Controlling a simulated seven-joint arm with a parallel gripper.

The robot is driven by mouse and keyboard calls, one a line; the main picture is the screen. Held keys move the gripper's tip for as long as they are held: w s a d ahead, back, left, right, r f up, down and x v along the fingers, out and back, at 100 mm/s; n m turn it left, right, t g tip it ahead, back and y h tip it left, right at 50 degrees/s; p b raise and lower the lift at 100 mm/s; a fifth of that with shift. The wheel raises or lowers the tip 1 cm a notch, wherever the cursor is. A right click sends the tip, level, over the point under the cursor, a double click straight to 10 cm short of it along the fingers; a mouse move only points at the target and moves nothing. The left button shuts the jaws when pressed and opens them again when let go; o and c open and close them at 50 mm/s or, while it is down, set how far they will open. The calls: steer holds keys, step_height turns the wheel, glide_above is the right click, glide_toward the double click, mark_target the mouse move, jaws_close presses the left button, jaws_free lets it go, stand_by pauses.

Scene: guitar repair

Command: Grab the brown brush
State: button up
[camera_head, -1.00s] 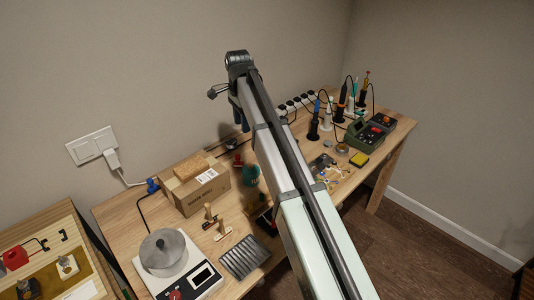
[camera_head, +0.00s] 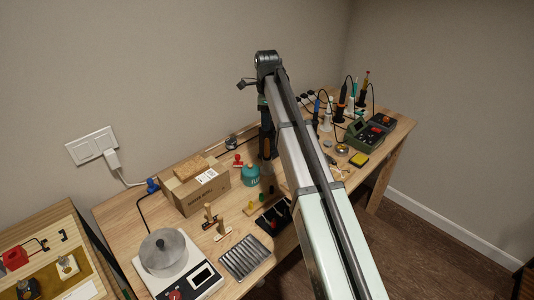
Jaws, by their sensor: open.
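Two small brown wooden pieces stand near the middle of the workbench (camera_head: 178,226), in front of the cardboard box. One is an upright brown piece (camera_head: 209,213) and the other is a lighter piece (camera_head: 222,231) just in front of it. They are too small to tell surely which is the brown brush. My gripper (camera_head: 268,154) points down behind the teal jar, up and to the right of these pieces and well apart from them. It is open and holds nothing that I can see. My arm hides part of the bench to its right.
A cardboard box (camera_head: 196,190), a teal jar (camera_head: 251,175), a striped metal rack (camera_head: 245,257) and a scale with a metal pot (camera_head: 163,253) stand around the brown pieces. A black tray (camera_head: 273,218) lies to the right. Soldering tools (camera_head: 343,105) crowd the right end.

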mark_target(267, 157)
step_height(267, 157, down, 13)
steer(key=shift+s+f, duration=0.1)
jaws_close()
stand_by(1.0)
